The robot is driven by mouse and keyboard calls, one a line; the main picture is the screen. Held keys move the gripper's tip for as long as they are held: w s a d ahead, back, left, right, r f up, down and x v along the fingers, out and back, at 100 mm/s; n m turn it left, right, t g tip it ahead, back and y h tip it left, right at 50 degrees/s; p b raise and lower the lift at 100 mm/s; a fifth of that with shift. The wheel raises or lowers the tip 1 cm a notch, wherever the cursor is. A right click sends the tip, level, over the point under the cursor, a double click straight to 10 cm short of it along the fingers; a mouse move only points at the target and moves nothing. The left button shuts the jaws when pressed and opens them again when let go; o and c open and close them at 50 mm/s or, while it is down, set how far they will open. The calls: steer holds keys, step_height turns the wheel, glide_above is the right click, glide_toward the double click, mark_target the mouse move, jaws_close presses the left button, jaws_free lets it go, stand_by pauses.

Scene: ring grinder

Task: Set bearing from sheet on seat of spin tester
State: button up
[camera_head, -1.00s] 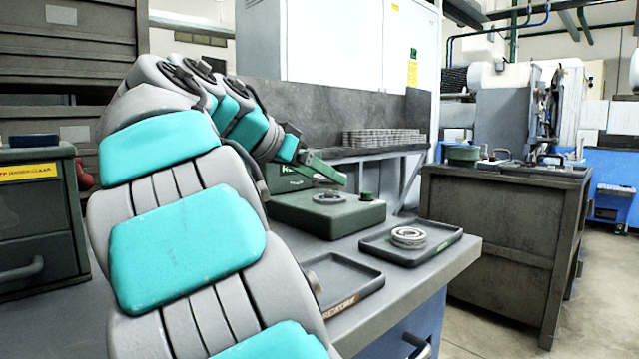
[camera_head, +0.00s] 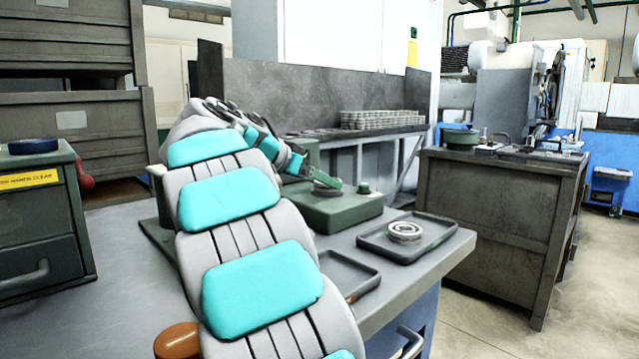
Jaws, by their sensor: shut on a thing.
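The spin tester is a green box (camera_head: 345,212) on the bench, with a round seat on its top. My gripper (camera_head: 331,184), with green fingers, is low over that seat. It is shut on a bearing (camera_head: 326,191), a small grey ring at the seat, mostly hidden by the fingers. I cannot tell whether the bearing rests fully on the seat. More bearings (camera_head: 405,230) sit stacked on a dark shallow tray (camera_head: 440,240) right of the tester. My arm hides part of the tester's left side.
A second dark tray (camera_head: 358,267), which looks empty, lies at the bench's front edge. Rows of grey rings (camera_head: 383,119) stand on a shelf behind. A green drawer cabinet (camera_head: 40,215) stands at left. A separate workbench (camera_head: 495,235) stands at right across a floor gap.

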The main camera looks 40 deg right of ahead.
steer(key=shift+f, duration=0.15)
steer(key=o, duration=1.5)
steer(key=shift+o, duration=0.2)
steer(key=shift+r, duration=0.25)
steer(key=v, duration=0.7)
steer(key=shift+a, duration=0.25)
